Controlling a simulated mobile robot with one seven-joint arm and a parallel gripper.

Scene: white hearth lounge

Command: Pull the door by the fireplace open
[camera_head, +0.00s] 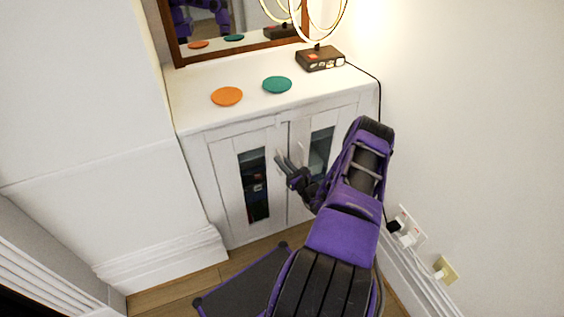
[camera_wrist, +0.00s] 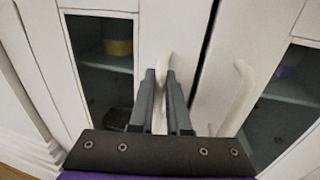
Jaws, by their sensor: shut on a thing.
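A white cabinet (camera_head: 189,125) has two doors with glass panes. The left door (camera_head: 224,165) is the one nearer the fireplace side and also shows in the wrist view (camera_wrist: 153,30). Its pale upright handle (camera_wrist: 160,110) sits between my gripper's two dark fingers. My gripper (camera_head: 284,167) is shut on this handle, near the middle of the cabinet front; its fingers fill the lower middle of the wrist view (camera_wrist: 161,85). A narrow dark gap shows between the two doors.
The right door (camera_wrist: 219,60) has its own pale handle (camera_wrist: 238,98), close beside my fingers. An orange disc (camera_head: 227,96), a teal disc (camera_head: 277,85) and a lamp (camera_head: 320,58) stand on top. A white wall (camera_head: 470,130) is close on the right, with plugged sockets (camera_head: 409,229).

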